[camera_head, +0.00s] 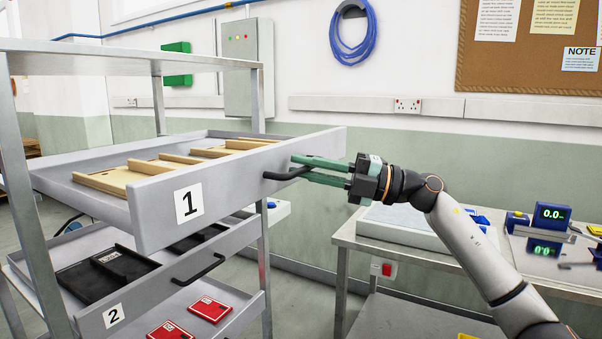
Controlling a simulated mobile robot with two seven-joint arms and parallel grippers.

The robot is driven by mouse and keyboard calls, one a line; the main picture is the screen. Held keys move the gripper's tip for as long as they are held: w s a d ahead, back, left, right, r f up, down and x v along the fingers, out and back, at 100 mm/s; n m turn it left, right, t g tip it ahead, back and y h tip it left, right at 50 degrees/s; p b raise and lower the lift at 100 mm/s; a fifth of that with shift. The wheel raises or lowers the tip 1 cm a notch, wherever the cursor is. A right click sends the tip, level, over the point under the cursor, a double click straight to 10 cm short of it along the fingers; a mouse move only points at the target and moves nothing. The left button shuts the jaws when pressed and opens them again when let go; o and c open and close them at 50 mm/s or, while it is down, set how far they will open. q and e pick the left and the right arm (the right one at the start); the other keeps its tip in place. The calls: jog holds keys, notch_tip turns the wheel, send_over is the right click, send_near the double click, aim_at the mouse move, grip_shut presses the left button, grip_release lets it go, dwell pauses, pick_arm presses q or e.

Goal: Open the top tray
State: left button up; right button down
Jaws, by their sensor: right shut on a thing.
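The top tray (240,172) is a grey drawer marked 1 in a metal rack. It stands out past the rack's front posts, and several wooden pieces (108,180) lie in it. Its dark handle (280,176) is on the front face. My right gripper (298,168) comes in from the right with its green fingers at the handle and is shut on it. The fingers hide part of the handle. My left gripper is not in view.
Below, the tray marked 2 (150,300) holds black parts, and a lower tray holds red boxes (210,309). A workbench (385,246) with a digital gauge (551,217) stands at the right. Floor shows between rack and bench.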

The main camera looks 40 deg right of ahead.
jog(key=shift+s, duration=0.15)
jog(key=c, duration=1.2)
grip_release()
jog(key=shift+o, duration=0.2)
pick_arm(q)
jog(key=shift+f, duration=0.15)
pick_arm(e)
jog(key=shift+d, duration=0.1)
pick_arm(q)
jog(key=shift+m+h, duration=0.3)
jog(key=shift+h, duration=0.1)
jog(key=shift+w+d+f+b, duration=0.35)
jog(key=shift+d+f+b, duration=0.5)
jog(key=shift+b, duration=0.7)
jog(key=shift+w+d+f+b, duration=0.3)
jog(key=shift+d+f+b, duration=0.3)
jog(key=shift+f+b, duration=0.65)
pick_arm(e)
jog(key=v, duration=1.2)
jog(key=shift+d, duration=0.2)
